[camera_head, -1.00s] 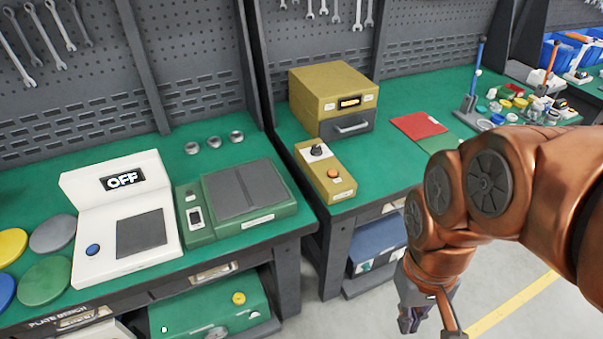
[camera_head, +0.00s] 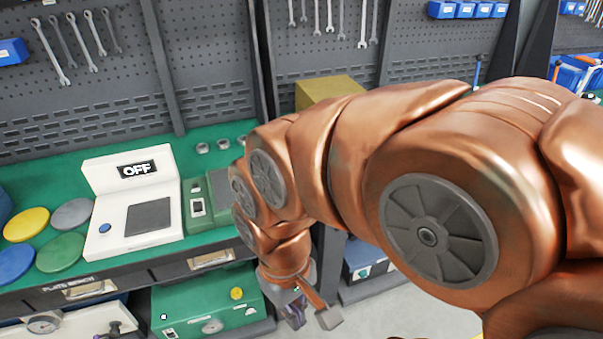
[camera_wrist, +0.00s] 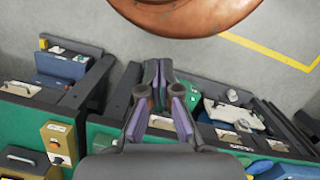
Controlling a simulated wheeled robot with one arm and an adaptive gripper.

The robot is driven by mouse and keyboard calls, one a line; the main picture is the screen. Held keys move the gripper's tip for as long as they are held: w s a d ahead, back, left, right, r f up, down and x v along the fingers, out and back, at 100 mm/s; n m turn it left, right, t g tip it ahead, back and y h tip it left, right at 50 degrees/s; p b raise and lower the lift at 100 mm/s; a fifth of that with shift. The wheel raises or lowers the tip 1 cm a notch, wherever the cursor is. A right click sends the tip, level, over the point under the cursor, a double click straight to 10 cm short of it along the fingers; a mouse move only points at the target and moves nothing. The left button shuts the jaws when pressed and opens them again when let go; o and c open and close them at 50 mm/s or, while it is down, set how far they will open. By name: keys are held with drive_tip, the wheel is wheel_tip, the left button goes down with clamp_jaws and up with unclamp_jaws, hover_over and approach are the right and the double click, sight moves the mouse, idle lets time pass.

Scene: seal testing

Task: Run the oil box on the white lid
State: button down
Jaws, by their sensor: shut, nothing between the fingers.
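A mustard-yellow box (camera_head: 328,88), likely the oil box, stands at the back of the bench, mostly hidden behind my arm in the head view. In the wrist view, a mustard control box (camera_wrist: 58,143) with an orange button lies at the lower left, beside part of a larger mustard box (camera_wrist: 18,160). I cannot make out a white lid in the current views. My gripper (camera_head: 297,318) hangs low in front of the bench, pointing down, apart from these things. In the wrist view my gripper (camera_wrist: 158,72) is shut and empty.
A white machine (camera_head: 132,205) reading OFF and a green device (camera_head: 198,205) stand on the left bench. Coloured discs (camera_head: 62,252) lie left of them. A green case (camera_head: 205,305) is on the lower shelf. Open floor (camera_head: 420,300) lies in front.

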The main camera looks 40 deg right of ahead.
drive_tip(key=w+d+m+t+y+b, duration=0.1)
drive_tip(key=w+d+m+t+b, duration=0.3)
drive_tip(key=w, duration=0.6)
drive_tip(key=w+d+m+y+p, duration=0.1)
drive_tip(key=w+d+m, duration=0.3)
drive_tip(key=w, duration=0.7)
drive_tip(key=w+d+m+t+y+b, duration=0.1)
drive_tip(key=w+d+m+t+b, duration=0.1)
drive_tip(key=w+m, duration=0.6)
drive_tip(key=w+d+f+m+t+h+b, duration=0.1)
drive_tip(key=w+d+m+t, duration=0.15)
drive_tip(key=w+d, duration=0.4)
drive_tip(key=w+d+f+m+t+b, duration=0.1)
drive_tip(key=w+d+f+m, duration=0.15)
drive_tip(key=d, duration=0.75)
drive_tip(key=d+f+m+t+h, duration=0.1)
drive_tip(key=d+m, duration=0.6)
drive_tip(key=d, duration=1)
drive_tip(key=shift+d+f+m+h+b, duration=0.35)
drive_tip(key=shift+f+h, duration=0.2)
drive_tip(key=shift+h, duration=0.55)
drive_tip(key=shift+a+f+t, duration=0.1)
drive_tip(key=shift+f+t, duration=0.05)
drive_tip(key=shift+t, duration=0.1)
